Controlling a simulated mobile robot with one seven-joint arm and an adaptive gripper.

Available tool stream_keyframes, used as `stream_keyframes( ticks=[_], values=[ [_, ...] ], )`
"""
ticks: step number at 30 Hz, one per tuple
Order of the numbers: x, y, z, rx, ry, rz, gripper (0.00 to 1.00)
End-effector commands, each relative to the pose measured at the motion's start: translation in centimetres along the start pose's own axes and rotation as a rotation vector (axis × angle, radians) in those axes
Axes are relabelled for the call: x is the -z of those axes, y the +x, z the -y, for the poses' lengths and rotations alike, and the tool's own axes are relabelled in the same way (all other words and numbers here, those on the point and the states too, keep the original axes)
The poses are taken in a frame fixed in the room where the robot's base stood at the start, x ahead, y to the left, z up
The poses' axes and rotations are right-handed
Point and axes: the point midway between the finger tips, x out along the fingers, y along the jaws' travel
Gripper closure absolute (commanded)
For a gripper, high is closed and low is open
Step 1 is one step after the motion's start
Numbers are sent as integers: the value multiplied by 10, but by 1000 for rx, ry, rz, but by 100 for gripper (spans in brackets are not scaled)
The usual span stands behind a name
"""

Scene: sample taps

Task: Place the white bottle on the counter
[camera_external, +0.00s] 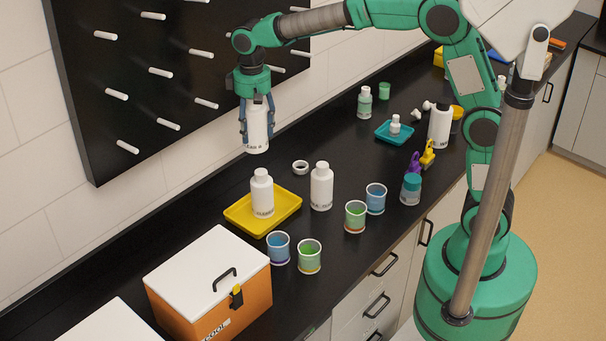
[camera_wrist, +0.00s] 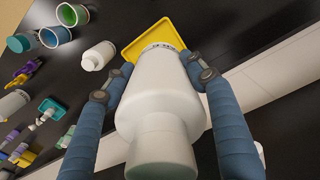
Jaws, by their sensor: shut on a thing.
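My gripper (camera_external: 257,127) is shut on a white bottle (camera_external: 257,143) and holds it upright above the back of the counter, in front of the pegboard. In the wrist view the held white bottle (camera_wrist: 165,90) fills the middle, between my two blue fingers. The black counter (camera_external: 215,237) runs below, and the held bottle appears clear of it. Another white bottle (camera_external: 262,195) stands in a yellow tray (camera_external: 287,203), and a further white bottle (camera_external: 321,188) stands on the counter to its right.
A black pegboard (camera_external: 118,85) with white pegs is on the wall close behind my gripper. Several coloured cups (camera_external: 309,257) stand along the front. An orange cooler box (camera_external: 200,290) is at front left. A white ring (camera_external: 300,167) lies behind the bottles. The back strip is mostly bare.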

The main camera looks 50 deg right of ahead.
Motion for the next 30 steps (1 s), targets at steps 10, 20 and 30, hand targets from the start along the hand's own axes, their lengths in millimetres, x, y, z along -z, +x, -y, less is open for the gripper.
stream_keyframes(
  ticks=[10, 20, 30],
  values=[
    [39, -15, 134, 0, -171, 0, 84],
    [50, -20, 243, 1, -307, -2, 84],
    [60, -2, 332, 0, -391, 1, 84]
  ],
)
